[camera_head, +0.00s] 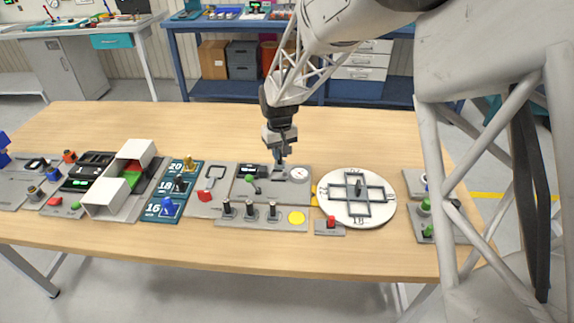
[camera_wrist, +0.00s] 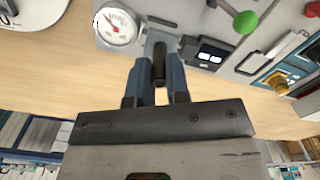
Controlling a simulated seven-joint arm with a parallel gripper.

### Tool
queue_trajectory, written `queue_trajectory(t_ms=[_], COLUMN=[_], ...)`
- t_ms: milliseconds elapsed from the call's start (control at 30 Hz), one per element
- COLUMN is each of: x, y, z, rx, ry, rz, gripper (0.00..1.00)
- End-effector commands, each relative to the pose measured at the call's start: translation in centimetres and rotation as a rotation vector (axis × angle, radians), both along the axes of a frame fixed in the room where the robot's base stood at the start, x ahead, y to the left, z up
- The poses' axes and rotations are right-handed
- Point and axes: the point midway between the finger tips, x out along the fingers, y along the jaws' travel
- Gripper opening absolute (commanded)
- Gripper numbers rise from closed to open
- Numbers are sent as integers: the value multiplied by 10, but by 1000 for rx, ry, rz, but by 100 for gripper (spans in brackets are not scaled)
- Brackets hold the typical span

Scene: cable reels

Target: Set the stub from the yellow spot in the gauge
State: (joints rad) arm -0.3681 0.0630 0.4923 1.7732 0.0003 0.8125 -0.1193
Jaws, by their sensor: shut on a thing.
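My gripper (camera_head: 281,160) points down over the gauge panel (camera_head: 240,190), just left of its round dial (camera_head: 299,174). In the wrist view my gripper (camera_wrist: 159,72) is shut on a dark, upright-looking stub (camera_wrist: 159,65) between its two blue-grey fingers. The stub is at the gauge's grey block, beside the dial (camera_wrist: 117,27); I cannot tell whether it is seated there or just above. The yellow spot (camera_head: 297,217) on the grey plate in front is bare. Several dark stubs, including one (camera_head: 272,209), stand left of it on the same plate.
A green-knobbed lever (camera_head: 251,178) and a lit display (camera_wrist: 212,54) are on the gauge panel. A white round turntable (camera_head: 370,208) is to the right. A red button box (camera_head: 331,226) is in front. Blue numbered plate (camera_head: 172,195) lies left. Bare table lies behind.

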Motion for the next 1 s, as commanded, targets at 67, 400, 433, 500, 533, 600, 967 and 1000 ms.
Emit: queue_trajectory(t_ms=[67,400,433,500,533,600,967,1000], x=[13,36,36,36,36,36,36,36], y=[6,17,17,18,17,17,17,17], z=[0,0,0,0,0,0,-9,-12], rx=[0,0,0,0,0,0,-1,-1], ry=[0,0,0,0,0,0,2,2], rz=[-3,-9,-9,-9,-9,-9,-9,-9], gripper=[0,0,0,0,0,0,0,0])
